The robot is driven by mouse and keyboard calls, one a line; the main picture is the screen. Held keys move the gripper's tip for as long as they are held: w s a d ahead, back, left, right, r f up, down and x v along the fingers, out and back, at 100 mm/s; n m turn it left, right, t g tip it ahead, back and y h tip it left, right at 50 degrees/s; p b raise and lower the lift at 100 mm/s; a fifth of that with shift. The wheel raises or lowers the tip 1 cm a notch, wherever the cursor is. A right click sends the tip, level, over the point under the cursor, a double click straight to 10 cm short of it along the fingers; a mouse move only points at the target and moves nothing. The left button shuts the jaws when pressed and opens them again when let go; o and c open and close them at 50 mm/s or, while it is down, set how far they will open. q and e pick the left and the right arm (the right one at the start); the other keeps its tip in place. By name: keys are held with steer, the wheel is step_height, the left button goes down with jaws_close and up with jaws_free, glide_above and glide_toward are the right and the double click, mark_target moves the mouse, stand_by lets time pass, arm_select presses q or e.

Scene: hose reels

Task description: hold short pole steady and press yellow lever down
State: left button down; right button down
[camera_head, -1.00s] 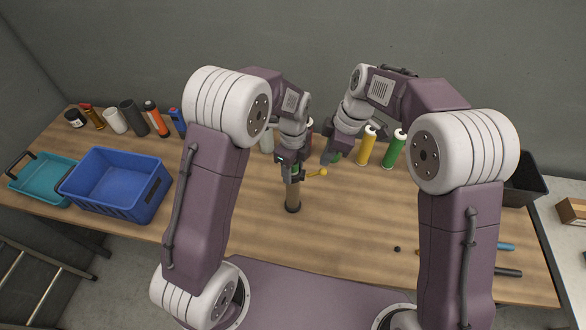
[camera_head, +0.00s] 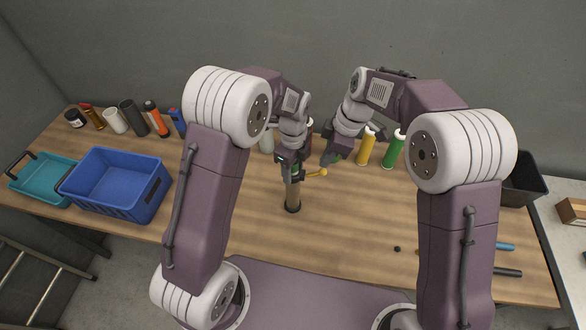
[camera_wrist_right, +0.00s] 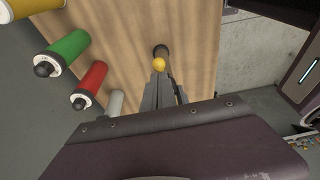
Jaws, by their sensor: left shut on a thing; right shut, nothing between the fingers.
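The short pole (camera_head: 292,197) stands upright on the wooden table, brownish with a dark foot. My left gripper (camera_head: 292,172) is shut around its upper part, hiding the top. The yellow lever (camera_head: 318,173) sticks out to the right from near the gripped part, ending in a round knob. My right gripper (camera_head: 331,160) is shut and empty, just above and to the right of the knob. In the right wrist view the yellow knob (camera_wrist_right: 159,64) shows just past the fingertips of my right gripper (camera_wrist_right: 158,80). I cannot tell whether they touch.
Behind my right gripper stand a yellow cylinder (camera_head: 366,148) and a green cylinder (camera_head: 393,151). A blue crate (camera_head: 117,203) and a teal tray (camera_head: 42,192) are at the left. A black bin (camera_head: 525,180) is at the right. The table front is mostly clear.

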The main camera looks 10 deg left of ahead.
mark_target(325, 170)
steer(key=shift+d+x, duration=0.25)
steer(key=shift+x, duration=0.7)
steer(key=shift+d+x, duration=0.2)
steer(key=shift+x, duration=0.75)
steer(key=shift+d+x, duration=0.25)
steer(key=shift+x, duration=0.7)
steer(key=shift+f, duration=0.15)
steer(key=shift+a+r+v, duration=0.1)
steer(key=shift+a+v, duration=0.25)
steer(key=shift+v, duration=1.05)
steer(key=shift+a+r+v, duration=0.1)
steer(key=shift+a+v, duration=0.25)
steer(key=shift+v, duration=1.05)
steer(key=shift+a+r+v, duration=0.1)
steer(key=shift+a+v, duration=0.2)
steer(key=shift+v, duration=1.1)
steer(key=shift+f, duration=0.1)
arm_select(q)
steer(key=c, duration=0.6)
jaws_free()
arm_select(e)
steer(key=d, duration=0.6)
steer(key=shift+w, duration=0.15)
arm_select(q)
steer(key=shift+r, duration=0.1)
